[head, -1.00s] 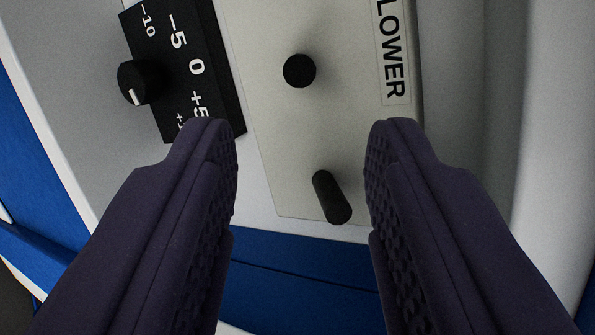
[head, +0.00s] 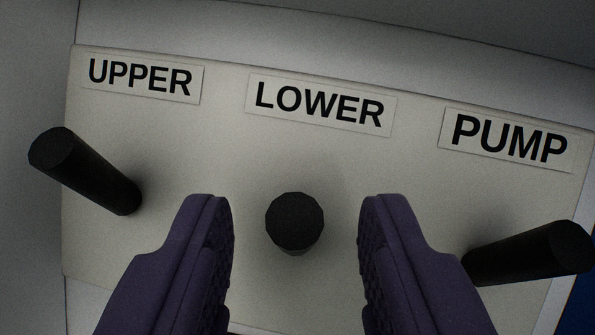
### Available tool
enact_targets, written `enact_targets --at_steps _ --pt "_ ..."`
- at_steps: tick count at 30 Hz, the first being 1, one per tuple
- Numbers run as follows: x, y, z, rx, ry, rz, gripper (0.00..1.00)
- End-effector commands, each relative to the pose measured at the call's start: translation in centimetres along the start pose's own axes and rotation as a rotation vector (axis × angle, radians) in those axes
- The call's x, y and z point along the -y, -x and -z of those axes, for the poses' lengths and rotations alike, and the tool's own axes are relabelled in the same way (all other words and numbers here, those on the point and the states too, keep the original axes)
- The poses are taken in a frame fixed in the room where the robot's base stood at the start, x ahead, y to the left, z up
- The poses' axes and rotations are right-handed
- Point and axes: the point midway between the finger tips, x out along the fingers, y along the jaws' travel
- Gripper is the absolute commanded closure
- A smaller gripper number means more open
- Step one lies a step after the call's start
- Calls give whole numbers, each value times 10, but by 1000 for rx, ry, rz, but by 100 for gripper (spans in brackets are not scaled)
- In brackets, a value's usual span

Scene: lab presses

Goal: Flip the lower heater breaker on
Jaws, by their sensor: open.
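The lower heater breaker (head: 295,222) is a black round-ended lever below the label LOWER (head: 320,104). It is seen nearly end-on and points toward the camera. My gripper (head: 296,215) is open, with one purple finger on each side of this lever. Gaps show between the lever and both fingers, so it looks untouched. How far the fingertips are from the panel is hard to tell.
The breakers sit on a pale panel (head: 230,150). A black lever (head: 88,172) under the label UPPER (head: 140,78) sticks out on the left. Another lever (head: 530,252) near the label PUMP (head: 510,140) is close beside my right finger.

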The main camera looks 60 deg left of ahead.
Motion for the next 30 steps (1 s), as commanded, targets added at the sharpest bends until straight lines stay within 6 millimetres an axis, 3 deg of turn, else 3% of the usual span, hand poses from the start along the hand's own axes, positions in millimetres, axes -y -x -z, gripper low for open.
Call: enact_targets --at_steps 11,16,30 --pt "0 -9 0 1 2 0 60" --pt "0 -9 0 1 2 0 99" --pt "-2 -14 6 142 -18 18 100"
